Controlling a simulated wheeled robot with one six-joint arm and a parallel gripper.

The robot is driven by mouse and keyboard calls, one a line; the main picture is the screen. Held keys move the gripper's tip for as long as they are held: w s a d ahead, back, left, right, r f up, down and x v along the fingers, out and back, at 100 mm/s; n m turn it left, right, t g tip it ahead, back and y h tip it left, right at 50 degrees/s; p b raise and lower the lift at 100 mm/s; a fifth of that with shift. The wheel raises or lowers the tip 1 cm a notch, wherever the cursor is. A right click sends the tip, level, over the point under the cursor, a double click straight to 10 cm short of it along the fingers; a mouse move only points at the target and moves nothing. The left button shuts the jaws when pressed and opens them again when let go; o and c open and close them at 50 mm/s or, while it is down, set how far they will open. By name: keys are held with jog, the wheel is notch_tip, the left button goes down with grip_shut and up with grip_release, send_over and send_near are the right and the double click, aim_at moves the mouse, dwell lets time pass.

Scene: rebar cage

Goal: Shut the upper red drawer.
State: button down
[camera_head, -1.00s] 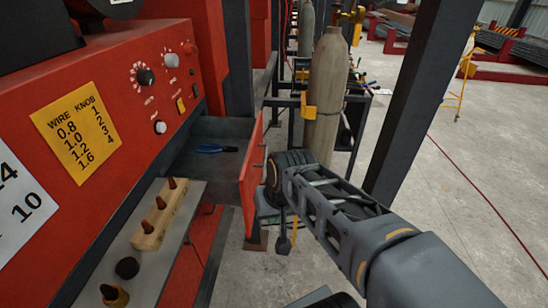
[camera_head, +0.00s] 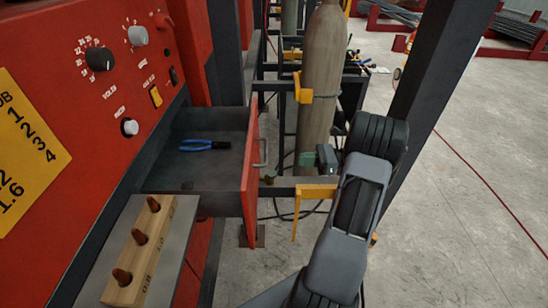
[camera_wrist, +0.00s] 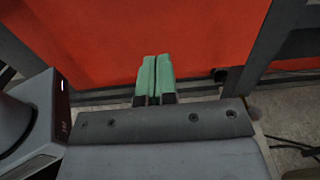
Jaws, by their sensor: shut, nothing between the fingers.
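The upper red drawer (camera_head: 251,185) stands open from the red machine, its grey tray showing and its red front facing right. A metal handle (camera_head: 263,152) is on that front. Blue-handled pliers (camera_head: 205,146) lie inside the drawer. My gripper (camera_head: 325,157) is to the right of the drawer front, with a visible gap between its green fingertips and the handle. In the wrist view the green fingers (camera_wrist: 154,78) are together and empty, pointing at a red surface (camera_wrist: 150,35), which I take to be the drawer front.
A grey shelf with a wooden block of copper tips (camera_head: 140,250) is at the near left. A tan gas cylinder (camera_head: 322,75) stands behind the drawer. A dark post (camera_head: 440,80) rises right of my arm. Open concrete floor (camera_head: 480,160) lies to the right.

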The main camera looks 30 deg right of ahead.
jog(key=p+x, duration=0.3)
jog(key=x, duration=1)
jog(key=shift+w+a+f, duration=0.1)
jog(key=shift+w+a, duration=0.05)
jog(key=shift+w, duration=0.05)
